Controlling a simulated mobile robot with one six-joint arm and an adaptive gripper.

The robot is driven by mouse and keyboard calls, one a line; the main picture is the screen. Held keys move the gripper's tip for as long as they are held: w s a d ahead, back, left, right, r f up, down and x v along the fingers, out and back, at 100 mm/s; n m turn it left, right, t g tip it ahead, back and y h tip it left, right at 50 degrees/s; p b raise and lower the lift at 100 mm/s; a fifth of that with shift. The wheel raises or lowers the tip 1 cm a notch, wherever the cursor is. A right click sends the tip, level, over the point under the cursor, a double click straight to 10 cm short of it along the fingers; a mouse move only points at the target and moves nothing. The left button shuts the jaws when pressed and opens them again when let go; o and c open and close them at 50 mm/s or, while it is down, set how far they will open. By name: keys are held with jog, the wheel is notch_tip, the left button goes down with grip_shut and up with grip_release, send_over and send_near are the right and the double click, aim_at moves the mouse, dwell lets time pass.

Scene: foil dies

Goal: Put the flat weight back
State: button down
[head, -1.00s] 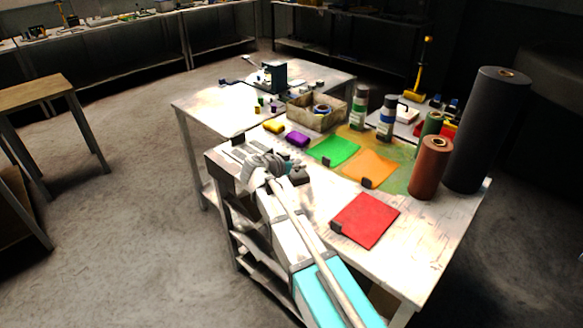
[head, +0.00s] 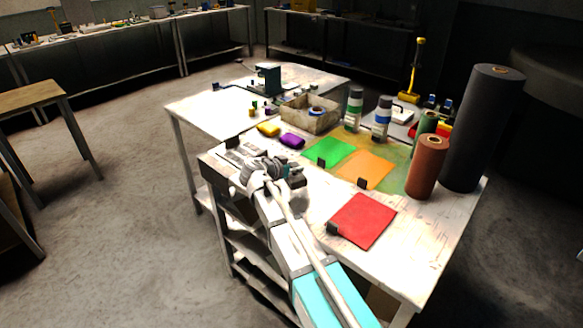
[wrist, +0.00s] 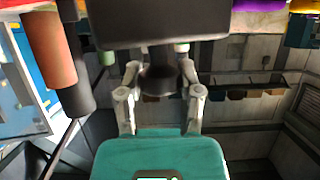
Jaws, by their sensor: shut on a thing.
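The flat weight (wrist: 160,20) is a dark block with a narrower dark neck, at the top of the wrist view. My gripper (wrist: 160,82) is shut on that neck, one finger on each side. In the head view my gripper (head: 264,170) is over the near left part of the worktable, and a dark block (head: 297,176) shows just right of it. I cannot tell the gap between the block and the tabletop. The weight's far side is hidden in the wrist view.
Green (head: 328,151), orange (head: 364,167) and red (head: 363,220) sheets lie on the worktable (head: 425,235), each with a small dark piece at an edge. A brown roll (head: 427,168) and a tall black roll (head: 480,130) stand at right. A tray (head: 310,116) sits behind.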

aim_at(292, 175)
jog(key=shift+w+f, duration=0.25)
jog(key=shift+f, duration=0.15)
jog(key=shift+d+f+b, duration=0.1)
jog(key=shift+f+b, duration=1.3)
jog(key=shift+b, duration=0.3)
jog(key=shift+c, duration=1.3)
grip_release()
jog(key=p+v, duration=0.4)
jog(key=v, duration=0.8)
jog(key=shift+p, duration=0.3)
jog(key=shift+r, duration=0.1)
